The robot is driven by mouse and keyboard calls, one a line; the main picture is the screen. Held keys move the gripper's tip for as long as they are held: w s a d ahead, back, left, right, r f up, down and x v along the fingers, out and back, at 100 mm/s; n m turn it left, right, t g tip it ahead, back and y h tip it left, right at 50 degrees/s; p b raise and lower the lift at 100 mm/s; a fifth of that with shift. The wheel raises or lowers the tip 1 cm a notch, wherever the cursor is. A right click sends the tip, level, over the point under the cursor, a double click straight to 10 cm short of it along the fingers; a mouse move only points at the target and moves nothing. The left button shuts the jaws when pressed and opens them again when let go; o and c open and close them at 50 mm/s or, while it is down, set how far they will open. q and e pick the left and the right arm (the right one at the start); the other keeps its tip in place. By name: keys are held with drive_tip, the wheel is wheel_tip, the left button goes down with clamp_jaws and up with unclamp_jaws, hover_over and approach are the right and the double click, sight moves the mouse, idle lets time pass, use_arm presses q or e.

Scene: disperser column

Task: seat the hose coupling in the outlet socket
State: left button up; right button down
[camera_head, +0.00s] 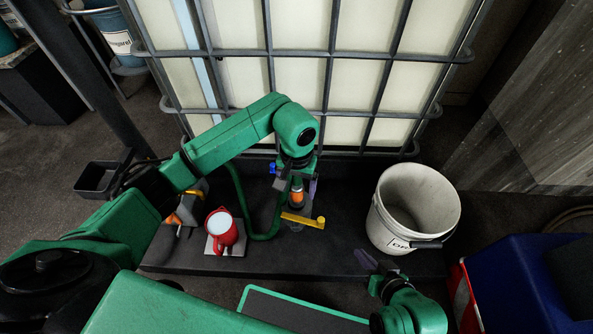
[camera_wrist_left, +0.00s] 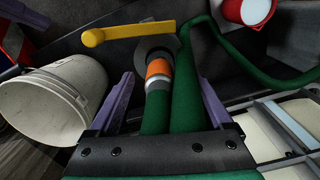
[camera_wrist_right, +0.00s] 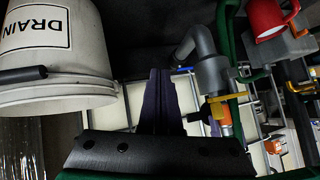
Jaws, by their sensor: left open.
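The hose coupling (camera_head: 297,197) has an orange band and pale collar, on a green hose (camera_head: 245,215). In the left wrist view the coupling (camera_wrist_left: 158,72) lies between the spread purple fingers of my left gripper (camera_wrist_left: 165,80), with room on both sides. Its orange end is in line with and close against the grey outlet socket (camera_wrist_left: 153,46), beside a yellow lever (camera_wrist_left: 130,32). I cannot tell how deep it sits. The lever (camera_head: 303,220) also shows in the head view. My right gripper (camera_wrist_right: 160,75) is shut and empty, near the bucket.
A white bucket (camera_head: 413,205) marked DRAIN stands right of the outlet. A caged pale tank (camera_head: 300,80) rises behind. A blue bin (camera_head: 525,285) stands at the right.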

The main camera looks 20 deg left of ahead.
use_arm(q)
wheel_tip(320, 180, up, 7)
drive_tip(key=shift+f+p, duration=0.1)
drive_tip(key=shift+p, duration=0.55)
drive_tip(key=shift+r, duration=0.55)
use_arm(e)
drive_tip(key=d, duration=0.1)
drive_tip(key=s+d+r+g+h, duration=0.1)
drive_tip(key=d+r+g, duration=0.1)
drive_tip(key=d, duration=0.1)
drive_tip(key=shift+s+h, duration=0.15)
drive_tip(key=shift+h, duration=0.15)
